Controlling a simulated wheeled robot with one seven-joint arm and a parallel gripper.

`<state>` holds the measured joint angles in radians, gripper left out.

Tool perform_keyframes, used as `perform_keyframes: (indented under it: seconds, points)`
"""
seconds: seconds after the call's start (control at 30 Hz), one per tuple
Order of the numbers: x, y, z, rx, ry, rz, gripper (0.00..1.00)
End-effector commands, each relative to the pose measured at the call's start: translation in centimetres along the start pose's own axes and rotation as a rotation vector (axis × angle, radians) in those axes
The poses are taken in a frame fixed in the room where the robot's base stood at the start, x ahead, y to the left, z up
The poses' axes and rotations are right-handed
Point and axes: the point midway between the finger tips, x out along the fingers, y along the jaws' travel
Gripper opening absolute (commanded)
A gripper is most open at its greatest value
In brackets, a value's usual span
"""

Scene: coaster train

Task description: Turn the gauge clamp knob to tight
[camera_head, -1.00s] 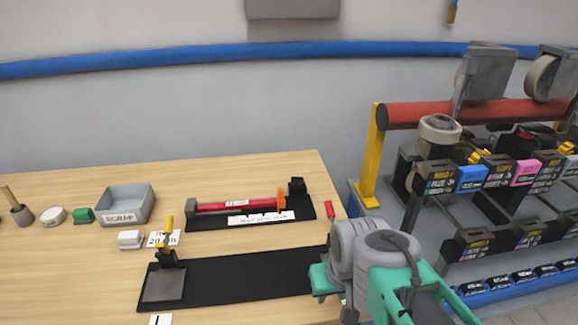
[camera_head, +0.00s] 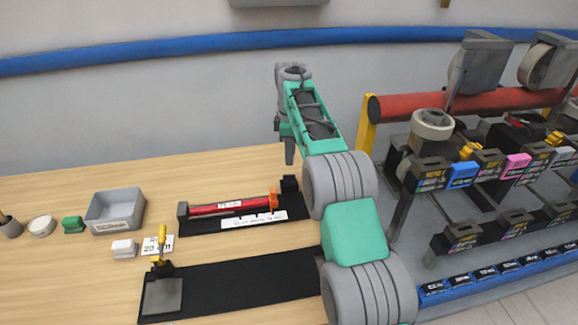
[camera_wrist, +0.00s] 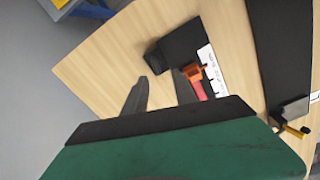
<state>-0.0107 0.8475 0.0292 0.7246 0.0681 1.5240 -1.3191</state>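The gauge is a red bar (camera_head: 215,208) on a black base with a white scale strip (camera_head: 254,219). An orange clamp piece (camera_head: 273,199) sits near its right end; it also shows in the wrist view (camera_wrist: 194,72). A black block (camera_head: 289,184) stands at the base's right end and shows in the wrist view (camera_wrist: 156,57). I cannot make out which part is the knob or how it is turned. My gripper (camera_wrist: 160,76) is open and empty, pointing down above the right end of the gauge, apart from it. In the head view its finger (camera_head: 290,152) hangs above the black block.
A black board (camera_head: 245,286) with a yellow-handled clamp (camera_head: 161,240) lies in front of the gauge. A rack with a red beam (camera_head: 470,103) stands right of the table.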

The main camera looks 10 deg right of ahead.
Motion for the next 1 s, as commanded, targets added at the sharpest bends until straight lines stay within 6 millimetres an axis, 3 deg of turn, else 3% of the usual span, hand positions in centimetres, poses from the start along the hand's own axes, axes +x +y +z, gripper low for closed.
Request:
perform_keyframes:
  seconds: [0.13, 0.5, 0.6, 0.9, 1.0]
  points:
    - [1.4, 1.2, -0.5, -0.096, -0.001, -0.017, 0.33]
    - [8.0, 1.1, -0.5, -0.108, -0.001, -0.017, 0.33]
    - [9.0, 1.2, -0.5, -0.108, -0.001, -0.016, 0.33]
    - [9.3, 1.1, -0.5, -0.107, -0.001, -0.016, 0.33]
    - [9.3, 1.1, -0.5, -0.107, -0.001, -0.016, 0.26]
